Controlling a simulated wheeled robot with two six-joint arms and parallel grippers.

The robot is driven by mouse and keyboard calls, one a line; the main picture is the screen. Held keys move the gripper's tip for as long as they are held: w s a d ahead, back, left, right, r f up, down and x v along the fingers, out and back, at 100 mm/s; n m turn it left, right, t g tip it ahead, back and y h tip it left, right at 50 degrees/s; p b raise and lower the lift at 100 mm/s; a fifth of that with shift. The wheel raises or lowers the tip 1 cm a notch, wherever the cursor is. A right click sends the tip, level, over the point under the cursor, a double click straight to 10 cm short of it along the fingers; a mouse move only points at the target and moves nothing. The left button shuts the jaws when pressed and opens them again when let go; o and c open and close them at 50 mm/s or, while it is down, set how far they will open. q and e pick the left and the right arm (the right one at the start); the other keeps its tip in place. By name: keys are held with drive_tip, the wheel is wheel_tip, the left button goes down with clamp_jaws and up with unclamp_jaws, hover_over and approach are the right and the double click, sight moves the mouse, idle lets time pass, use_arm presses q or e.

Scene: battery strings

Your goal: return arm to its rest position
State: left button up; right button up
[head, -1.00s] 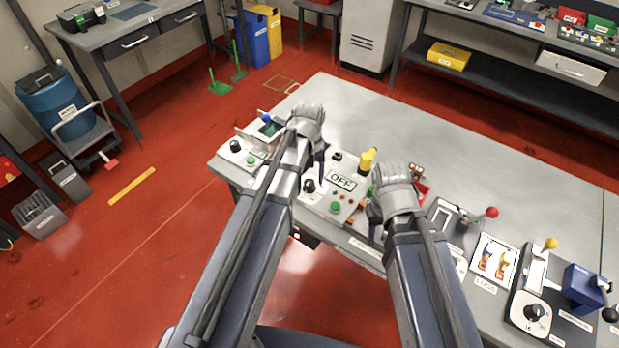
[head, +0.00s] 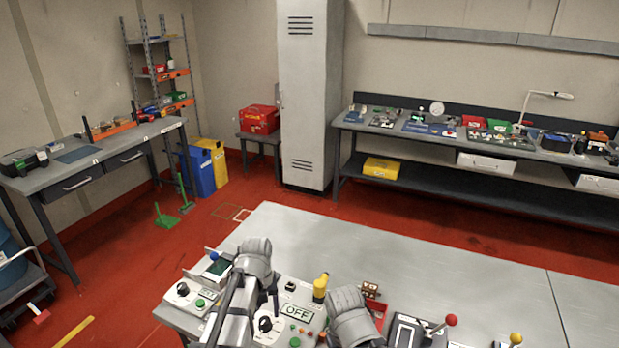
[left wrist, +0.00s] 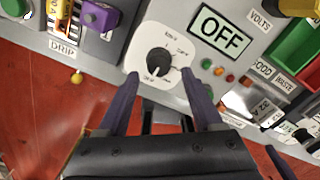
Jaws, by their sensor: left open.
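My left arm reaches in from the bottom of the head view, and its gripper (head: 270,298) is over the front edge of a control panel, partly hidden by the wrist. In the left wrist view the left gripper (left wrist: 160,76) is open and empty. Its two purple-grey fingers lie either side of a black rotary knob (left wrist: 158,62) on a white dial; I cannot tell whether they touch it. A display (left wrist: 222,32) beside it reads OFF. My right arm's wrist (head: 350,316) is at the bottom centre of the head view; its jaws are hidden.
The grey table (head: 430,270) is clear behind the panels. A yellow knob (head: 320,287) stands between my wrists. Red-knobbed (head: 450,320) and yellow-knobbed (head: 515,339) levers stand to the right. A grey cabinet (head: 308,90) and workbenches are at the back.

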use_arm(q)
drive_tip(key=s+d+n, duration=0.1)
drive_tip(key=s+n, duration=0.1)
drive_tip(key=n, duration=0.2)
drive_tip(key=s+d+n, duration=0.2)
drive_tip(key=n, duration=0.2)
drive_tip(key=s+d+n, duration=0.2)
drive_tip(key=n, duration=0.2)
drive_tip(key=shift+d+y, duration=0.2)
drive_tip(key=shift+y, duration=0.1)
drive_tip(key=s+d+n, duration=0.4)
drive_tip(key=s+n, duration=0.4)
drive_tip(key=n, duration=0.9)
drive_tip(key=shift+d+n+y, duration=0.3)
drive_tip(key=shift+d, duration=0.1)
